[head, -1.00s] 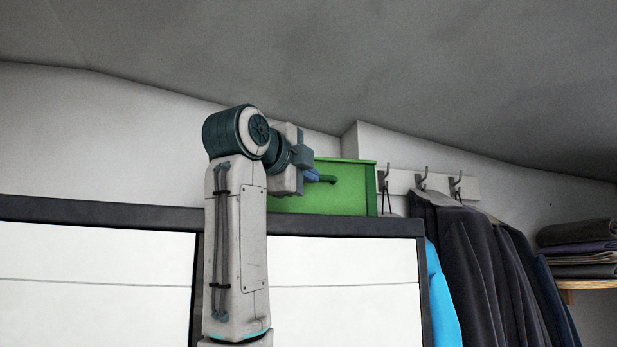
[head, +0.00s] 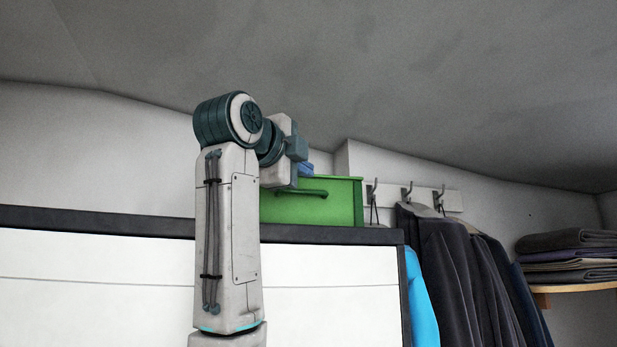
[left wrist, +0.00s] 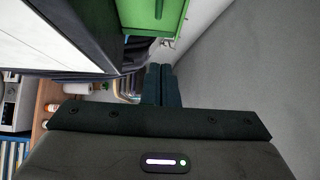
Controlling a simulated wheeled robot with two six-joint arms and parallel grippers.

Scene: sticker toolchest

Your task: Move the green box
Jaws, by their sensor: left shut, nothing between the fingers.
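The green box (head: 335,208) sits on top of a tall white cabinet, near its right end. A bar handle runs along the upper part of its front; part of the box is hidden behind my arm. My left gripper (head: 307,169) is at the height of the box's top edge, just above the handle in the picture; whether it touches the box cannot be told. In the left wrist view the green box (left wrist: 140,20) is at the top, and my left gripper (left wrist: 162,84) has its fingers together and empty, pointing past the box. My right gripper is out of view.
The white cabinet (head: 330,300) has a dark top edge. Hooks (head: 407,192) on the wall and dark hanging clothes (head: 450,265) are to the right. Folded cloths (head: 570,245) lie on a wooden shelf (head: 575,288). The sloped ceiling (head: 420,80) is above.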

